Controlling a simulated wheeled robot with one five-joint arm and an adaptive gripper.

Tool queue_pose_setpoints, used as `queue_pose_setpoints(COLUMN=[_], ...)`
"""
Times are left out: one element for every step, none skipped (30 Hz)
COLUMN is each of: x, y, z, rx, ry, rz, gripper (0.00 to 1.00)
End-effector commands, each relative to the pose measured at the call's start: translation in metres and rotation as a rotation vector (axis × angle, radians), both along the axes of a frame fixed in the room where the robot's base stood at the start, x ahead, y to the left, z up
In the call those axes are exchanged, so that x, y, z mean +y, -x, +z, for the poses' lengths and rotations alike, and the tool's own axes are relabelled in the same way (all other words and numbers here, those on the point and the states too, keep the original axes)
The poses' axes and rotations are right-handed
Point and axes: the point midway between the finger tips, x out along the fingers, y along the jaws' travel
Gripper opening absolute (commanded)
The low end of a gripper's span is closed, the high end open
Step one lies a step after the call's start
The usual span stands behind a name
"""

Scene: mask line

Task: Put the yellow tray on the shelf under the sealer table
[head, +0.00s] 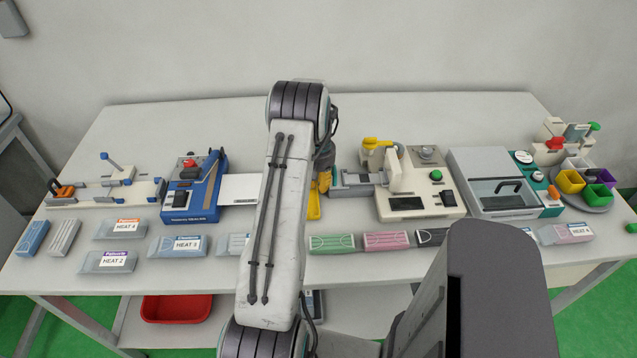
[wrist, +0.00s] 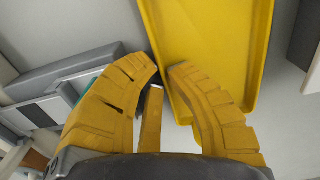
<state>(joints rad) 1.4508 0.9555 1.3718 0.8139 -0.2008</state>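The yellow tray (wrist: 215,45) fills the upper middle of the wrist view, lying on the pale table top. In the head view only a narrow yellow strip of it (head: 314,207) shows beside my arm. My gripper (wrist: 166,68) has its two yellow fingers apart at the tray's near left edge. The right finger overlaps the tray's inside and the left finger is outside its left wall. I cannot tell whether either touches it. In the head view my arm mostly hides the gripper. The sealer table (head: 130,130) has a lower shelf (head: 240,325), partly hidden by my arm.
A red tray (head: 176,309) occupies the left of the lower shelf. A blue sealer (head: 190,190) and a cream machine (head: 418,190) flank my arm on the table. Mask packs, including a green one (head: 331,243), line the front edge. Colored bins (head: 570,181) stand at right.

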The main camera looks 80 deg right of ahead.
Motion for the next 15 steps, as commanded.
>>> queue_pose_setpoints(x=[0.0000,0.0000,0.0000,0.0000,0.0000,0.0000,0.0000,0.0000,0.0000,-0.0001,-0.0001,-0.0001,-0.0001,-0.0001,0.0000], y=[0.0000,0.0000,0.0000,0.0000,0.0000,0.0000,0.0000,0.0001,0.0001,0.0002,0.0002,0.0002,0.0003,0.0003,0.0003], z=[0.0000,0.0001,0.0001,0.0001,0.0002,0.0002,0.0002,0.0002,0.0003,0.0003,0.0003,0.0004,0.0003,0.0001,-0.0006], rx=[0.000,0.000,0.000,0.000,0.000,0.000,0.000,0.000,0.000,0.000,0.000,0.000,0.000,0.000,0.000], ry=[0.000,0.000,0.000,0.000,0.000,0.000,0.000,0.000,0.000,0.000,0.000,0.000,0.000,0.000,0.000], rz=[0.000,0.000,0.000,0.000,0.000,0.000,0.000,0.000,0.000,0.000,0.000,0.000,-0.001,-0.001,-0.001], gripper=[0.16,0.19,0.22,0.25,0.28,0.30,0.30,0.30,0.30,0.30,0.30,0.30,0.30,0.30,0.30])
